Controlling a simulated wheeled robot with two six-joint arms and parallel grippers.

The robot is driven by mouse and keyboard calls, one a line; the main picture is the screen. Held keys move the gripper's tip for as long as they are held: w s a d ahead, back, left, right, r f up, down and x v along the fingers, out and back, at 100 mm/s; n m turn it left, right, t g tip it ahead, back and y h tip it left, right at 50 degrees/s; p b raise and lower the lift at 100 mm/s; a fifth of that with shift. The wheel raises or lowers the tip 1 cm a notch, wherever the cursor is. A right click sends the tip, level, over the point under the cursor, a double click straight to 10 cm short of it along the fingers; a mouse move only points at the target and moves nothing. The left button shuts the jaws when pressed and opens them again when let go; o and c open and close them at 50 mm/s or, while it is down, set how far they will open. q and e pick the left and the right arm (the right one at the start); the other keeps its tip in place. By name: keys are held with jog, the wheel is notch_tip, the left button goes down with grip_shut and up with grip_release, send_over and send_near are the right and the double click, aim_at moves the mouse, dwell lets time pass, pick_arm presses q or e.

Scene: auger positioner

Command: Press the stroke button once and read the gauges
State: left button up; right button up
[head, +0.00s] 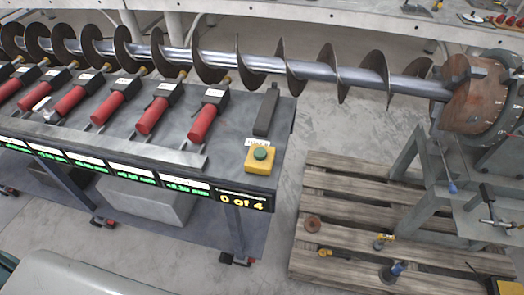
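The stroke button is a green round cap (261,153) on a yellow box (260,164), at the right front corner of the dark bench. A small white label stands just behind it. Several gauges with red cylindrical bodies, such as the rightmost one (203,124), lie in a slanted row on the bench, their dark ends toward the auger. Displays with green digits (184,188) run along the bench's front edge; the digits are too small to read surely. The rightmost display (242,201) reads "0 of 4" in yellow. Neither gripper is in view.
A long steel auger (320,72) spans behind the bench into a rusty round flange (474,95) at right. A dark block (266,110) lies behind the button. A wooden pallet (345,190) with loose parts is at lower right. Bare floor separates bench and pallet.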

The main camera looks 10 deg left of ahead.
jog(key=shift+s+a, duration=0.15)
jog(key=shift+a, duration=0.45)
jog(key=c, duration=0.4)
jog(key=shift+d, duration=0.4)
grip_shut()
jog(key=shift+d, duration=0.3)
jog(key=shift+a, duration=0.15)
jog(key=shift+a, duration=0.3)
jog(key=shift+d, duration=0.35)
